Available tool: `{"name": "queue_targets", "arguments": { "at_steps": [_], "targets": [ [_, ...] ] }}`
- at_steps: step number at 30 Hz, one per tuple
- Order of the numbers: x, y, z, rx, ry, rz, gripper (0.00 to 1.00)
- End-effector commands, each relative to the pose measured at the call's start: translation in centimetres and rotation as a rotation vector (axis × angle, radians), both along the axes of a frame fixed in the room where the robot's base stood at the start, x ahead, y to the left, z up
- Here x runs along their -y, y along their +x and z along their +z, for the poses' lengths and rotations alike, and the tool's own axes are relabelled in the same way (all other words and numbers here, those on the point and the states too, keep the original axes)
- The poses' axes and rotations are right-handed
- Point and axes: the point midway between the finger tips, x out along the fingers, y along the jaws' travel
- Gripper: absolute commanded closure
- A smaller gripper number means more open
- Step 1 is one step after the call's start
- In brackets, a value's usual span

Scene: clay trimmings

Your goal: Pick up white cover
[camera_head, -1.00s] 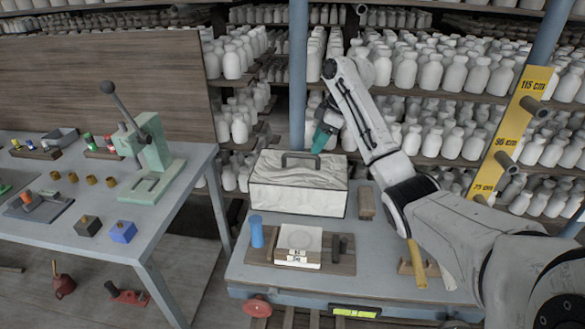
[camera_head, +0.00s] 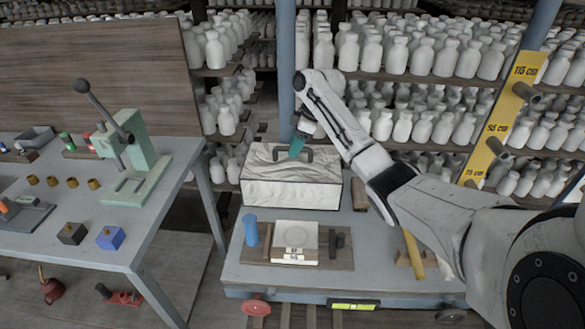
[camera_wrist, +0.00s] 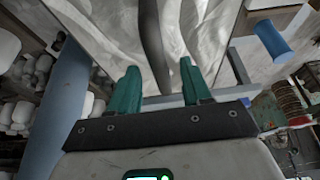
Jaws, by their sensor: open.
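The white cover (camera_head: 290,190) is a box-shaped lid with wrinkled white faces, dark edges and a dark bar handle (camera_head: 309,154) on top. It stands at the back of the grey cart top. My gripper (camera_head: 296,150), with teal fingers, is at the handle and hides part of it. In the wrist view, the fingers of my gripper (camera_wrist: 158,68) are apart, and the dark handle (camera_wrist: 152,40) runs between their tips. The white cover (camera_wrist: 100,25) fills the area behind. I cannot tell whether a finger touches the handle.
On the cart (camera_head: 240,270), a blue cylinder (camera_head: 251,230) and a wooden board with a white square block (camera_head: 296,237) stand in front of the cover. A small wooden block (camera_head: 359,194) is at its right. A workbench (camera_head: 60,230) with a green press is left; bottle shelves are behind.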

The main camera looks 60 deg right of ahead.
Motion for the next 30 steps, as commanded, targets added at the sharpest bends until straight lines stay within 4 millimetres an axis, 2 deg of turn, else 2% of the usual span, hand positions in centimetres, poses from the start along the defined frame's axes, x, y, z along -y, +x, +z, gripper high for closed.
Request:
{"name": "queue_targets", "arguments": {
  "at_steps": [6,14,27,30],
  "targets": [
    [-0.4,0.8,-2.0,0.0,-0.001,0.0,0.52],
    [-0.4,0.9,-2.2,0.002,-0.001,-0.001,0.53],
    [-0.4,0.9,-2.2,0.002,-0.001,-0.001,0.95],
    [-0.4,0.9,-2.2,0.002,-0.001,-0.001,1.0]
  ]
}}
